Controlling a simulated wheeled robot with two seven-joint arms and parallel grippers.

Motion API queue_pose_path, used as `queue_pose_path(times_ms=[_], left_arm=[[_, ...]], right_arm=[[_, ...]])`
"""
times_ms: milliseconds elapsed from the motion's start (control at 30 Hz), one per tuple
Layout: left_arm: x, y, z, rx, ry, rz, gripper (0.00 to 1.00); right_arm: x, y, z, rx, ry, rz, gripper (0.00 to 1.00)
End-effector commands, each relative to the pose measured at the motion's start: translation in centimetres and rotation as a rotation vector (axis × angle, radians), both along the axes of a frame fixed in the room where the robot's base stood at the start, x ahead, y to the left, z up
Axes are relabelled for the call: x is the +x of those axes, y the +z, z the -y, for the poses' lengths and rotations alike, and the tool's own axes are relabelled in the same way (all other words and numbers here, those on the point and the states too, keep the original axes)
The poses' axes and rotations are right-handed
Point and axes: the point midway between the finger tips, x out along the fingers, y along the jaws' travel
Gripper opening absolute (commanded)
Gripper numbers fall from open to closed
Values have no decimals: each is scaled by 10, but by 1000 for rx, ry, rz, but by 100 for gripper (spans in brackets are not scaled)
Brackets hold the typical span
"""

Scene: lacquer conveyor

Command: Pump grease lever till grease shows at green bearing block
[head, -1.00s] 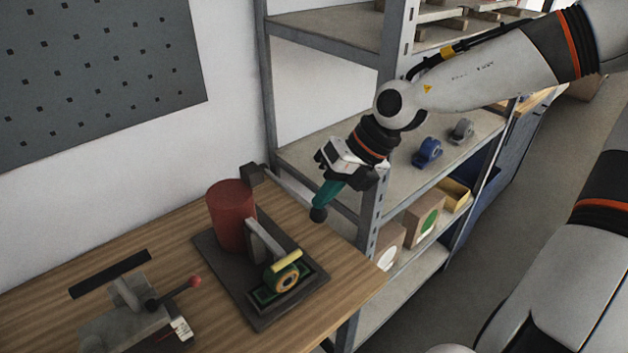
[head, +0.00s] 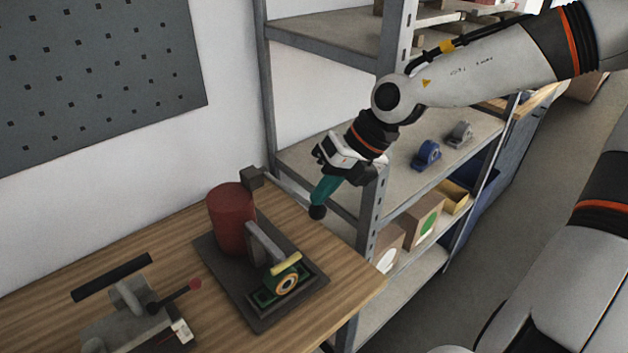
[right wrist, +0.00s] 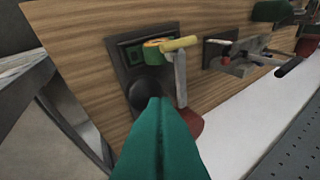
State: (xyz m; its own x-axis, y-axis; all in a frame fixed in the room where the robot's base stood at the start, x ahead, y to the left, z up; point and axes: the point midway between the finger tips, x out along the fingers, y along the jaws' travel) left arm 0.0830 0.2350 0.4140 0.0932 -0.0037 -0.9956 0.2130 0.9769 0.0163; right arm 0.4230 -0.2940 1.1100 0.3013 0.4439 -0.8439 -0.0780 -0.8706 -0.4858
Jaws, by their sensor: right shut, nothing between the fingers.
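The green bearing block (head: 283,283) stands on a dark base plate (head: 213,250), with an orange ring on its face. A yellow bar-like piece (head: 286,263) lies across its top; I cannot tell whether it is grease. A red cylinder (head: 229,215) and a grey upright bar (head: 264,243) stand beside it. The teal fingers are shut and empty; contact is unclear. The knob also shows in the right wrist view (right wrist: 148,92). My left gripper is not in view.
A grey clamp-like fixture (head: 128,318) with a red-knobbed handle (head: 193,286) stands at the table's left front. Metal shelving (head: 372,215) with boxes and a blue tape dispenser (head: 427,154) is close behind my right gripper. The wooden tabletop (head: 165,228) is bare behind the fixture.

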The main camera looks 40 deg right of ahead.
Motion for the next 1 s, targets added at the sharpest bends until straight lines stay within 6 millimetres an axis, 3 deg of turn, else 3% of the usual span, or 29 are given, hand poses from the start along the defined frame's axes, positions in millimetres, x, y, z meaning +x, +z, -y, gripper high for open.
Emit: queue_pose_path(times_ms=[700, 1000], left_arm=[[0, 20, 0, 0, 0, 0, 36], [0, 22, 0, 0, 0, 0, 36]], right_arm=[[15, 43, 0, -1, -2, 5, 0], [17, 51, -1, 0, -1, 3, 0]])
